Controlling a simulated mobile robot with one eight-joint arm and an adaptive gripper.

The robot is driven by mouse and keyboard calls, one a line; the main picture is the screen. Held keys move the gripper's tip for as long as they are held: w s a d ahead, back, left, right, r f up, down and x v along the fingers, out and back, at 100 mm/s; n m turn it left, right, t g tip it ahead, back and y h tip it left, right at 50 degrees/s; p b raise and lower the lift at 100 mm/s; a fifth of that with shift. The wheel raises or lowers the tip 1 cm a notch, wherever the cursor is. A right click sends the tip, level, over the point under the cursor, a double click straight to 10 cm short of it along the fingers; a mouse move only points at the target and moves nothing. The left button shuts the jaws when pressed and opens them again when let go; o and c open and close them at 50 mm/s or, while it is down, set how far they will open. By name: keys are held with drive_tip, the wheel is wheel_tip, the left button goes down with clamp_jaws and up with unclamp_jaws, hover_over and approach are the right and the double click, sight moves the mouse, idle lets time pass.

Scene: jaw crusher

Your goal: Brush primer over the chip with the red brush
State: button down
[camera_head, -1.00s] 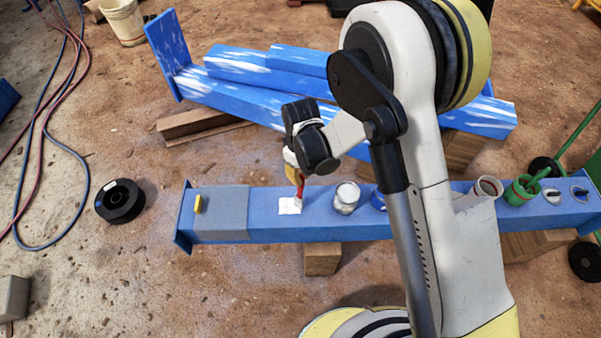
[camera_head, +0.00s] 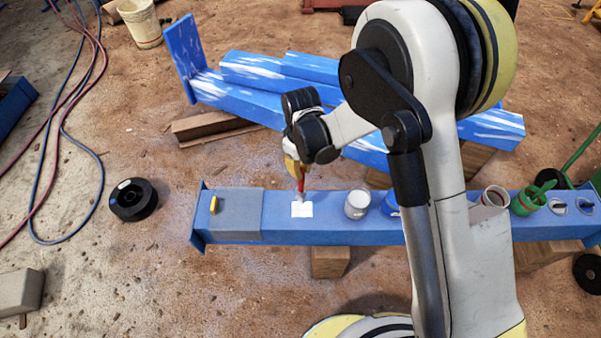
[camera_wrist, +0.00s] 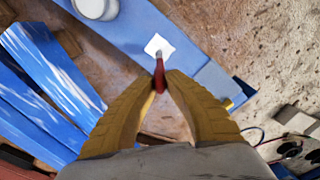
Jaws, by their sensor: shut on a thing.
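A white square patch (camera_head: 302,209), seemingly the chip area, lies on top of the near blue beam (camera_head: 328,228). It also shows in the wrist view (camera_wrist: 159,46). My gripper (camera_head: 294,171) is shut on the red brush (camera_head: 300,184), above the far side of the patch. In the wrist view, the yellow fingers of my gripper (camera_wrist: 160,76) pinch the red handle (camera_wrist: 159,80). The grey brush tip points down at the patch's near edge in that view; whether it touches is unclear. A white-grey pot (camera_head: 357,204), its contents unclear, stands right of the patch.
A blue pot (camera_head: 390,204), partly behind my arm, and a green container (camera_head: 525,201) stand along the beam. A grey covering (camera_head: 241,220) with a yellow item (camera_head: 214,205) is at its left end. White-streaked blue beams (camera_head: 245,104) lie behind. A black spool (camera_head: 133,199) is on the floor.

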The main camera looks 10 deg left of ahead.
drive_tip(key=shift+r+p, duration=0.5)
drive_tip(key=shift+r, duration=0.65)
